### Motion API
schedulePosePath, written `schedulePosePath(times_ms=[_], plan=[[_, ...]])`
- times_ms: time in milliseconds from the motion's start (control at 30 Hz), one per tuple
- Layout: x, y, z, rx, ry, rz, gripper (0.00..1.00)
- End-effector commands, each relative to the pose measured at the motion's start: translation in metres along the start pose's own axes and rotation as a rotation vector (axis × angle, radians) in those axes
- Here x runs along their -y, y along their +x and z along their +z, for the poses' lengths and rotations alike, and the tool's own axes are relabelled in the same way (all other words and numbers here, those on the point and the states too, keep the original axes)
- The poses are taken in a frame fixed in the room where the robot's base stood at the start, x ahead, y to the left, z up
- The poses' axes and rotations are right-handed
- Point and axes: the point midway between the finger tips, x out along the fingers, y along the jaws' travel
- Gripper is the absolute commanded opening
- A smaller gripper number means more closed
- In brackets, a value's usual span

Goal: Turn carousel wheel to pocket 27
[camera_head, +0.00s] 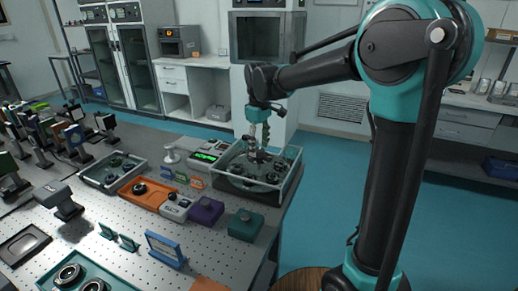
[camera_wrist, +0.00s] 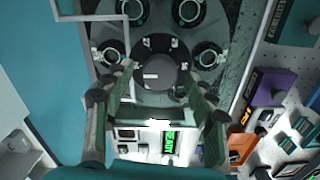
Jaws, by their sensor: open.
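The carousel wheel (camera_wrist: 112,52) is a dark disc with several round pockets, inside a clear-walled box at the table's far right corner. A dark round knob (camera_wrist: 158,75) with a pale mark stands at its centre. In the head view the box (camera_head: 284,190) shows with my gripper (camera_head: 258,146) above it, pointing down. In the wrist view my gripper (camera_wrist: 160,98) is open, with its fingers to either side of the knob. I cannot tell whether they touch it.
A purple block (camera_head: 206,211) and a green block (camera_head: 246,224) stand in front of the box. An orange tray (camera_head: 142,195) and a clear tray (camera_head: 113,170) lie to the left. The box walls rise around the wheel. Blue floor is open to the right.

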Motion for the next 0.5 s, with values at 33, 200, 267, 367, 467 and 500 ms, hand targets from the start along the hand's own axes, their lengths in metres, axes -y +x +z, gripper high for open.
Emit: schedulePosePath(times_ms=[33, 200, 267, 367, 467, 500], plan=[[-0.0001, 0.0047, -0.0001, 0.000, 0.000, 0.000, 0.56], [-0.0001, 0.0128, 0.0000, 0.000, 0.000, 0.000, 0.56], [0.0000, 0.0135, -0.0001, 0.000, 0.000, 0.000, 0.56], [0.0000, 0.0136, 0.0000, 0.000, 0.000, 0.000, 0.56], [0.0000, 0.0135, 0.0000, 0.000, 0.000, 0.000, 0.56], [0.0000, 0.0134, 0.0000, 0.000, 0.000, 0.000, 0.51]])
